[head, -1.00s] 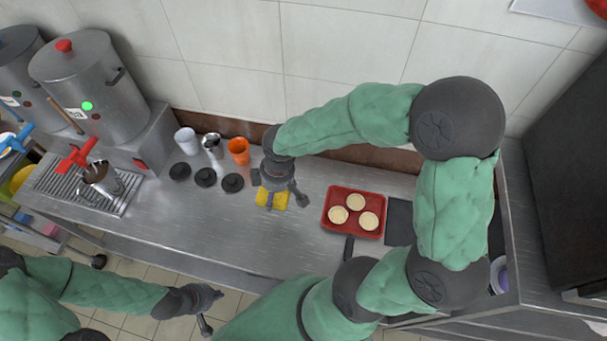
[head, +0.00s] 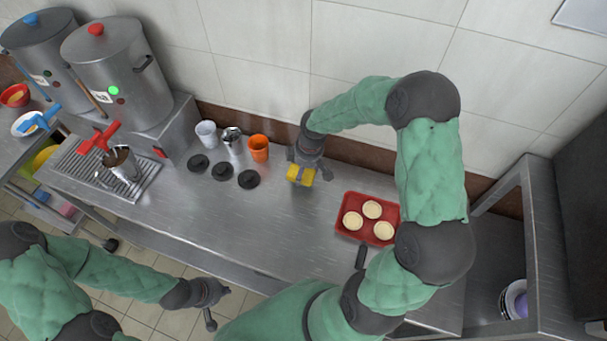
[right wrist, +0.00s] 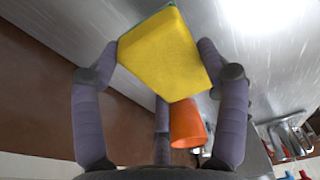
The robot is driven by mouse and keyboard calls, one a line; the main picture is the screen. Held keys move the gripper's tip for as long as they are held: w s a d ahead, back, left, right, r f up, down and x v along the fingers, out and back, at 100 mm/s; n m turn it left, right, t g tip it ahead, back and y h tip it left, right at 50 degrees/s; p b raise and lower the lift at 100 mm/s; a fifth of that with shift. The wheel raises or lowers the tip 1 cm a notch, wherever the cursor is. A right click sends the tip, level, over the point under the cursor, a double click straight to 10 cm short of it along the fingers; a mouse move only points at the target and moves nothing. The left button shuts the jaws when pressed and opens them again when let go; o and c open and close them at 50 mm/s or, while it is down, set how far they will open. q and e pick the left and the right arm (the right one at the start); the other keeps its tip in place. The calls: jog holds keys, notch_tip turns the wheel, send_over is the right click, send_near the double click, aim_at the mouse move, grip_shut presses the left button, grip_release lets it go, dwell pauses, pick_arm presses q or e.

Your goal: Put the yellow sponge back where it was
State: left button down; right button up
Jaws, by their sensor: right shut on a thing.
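A red tray (head: 347,228) with three pale round pieces is to the right. An orange cup (head: 259,148), a steel cup (head: 232,139), a white cup (head: 206,133) and black lids (head: 223,171) are to the left. Stockpots (head: 114,75) stand at far left. The middle counter (head: 240,225) is clear.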

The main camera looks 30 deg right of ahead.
aim_at(304, 173)
jog(key=shift+w+d+f, duration=0.15)
jog(key=shift+d+f, duration=0.05)
jog(key=shift+f, duration=0.2)
jog(key=shift+w+f+b, duration=0.1)
jog(key=shift+f+b, duration=0.3)
jog(key=shift+f, duration=1.15)
jog(key=shift+f, duration=0.1)
jog(key=o, duration=1.1)
jog(key=shift+r, duration=0.4)
jog(key=r, duration=0.3)
jog(key=s+r+p, duration=0.1)
jog(key=r, duration=0.3)
jog(key=d+r+p, duration=0.1)
jog(key=r, duration=0.3)
jog(key=shift+s+d+r, duration=0.1)
jog(key=shift+s+r, duration=0.05)
jog(key=shift+s, duration=0.05)
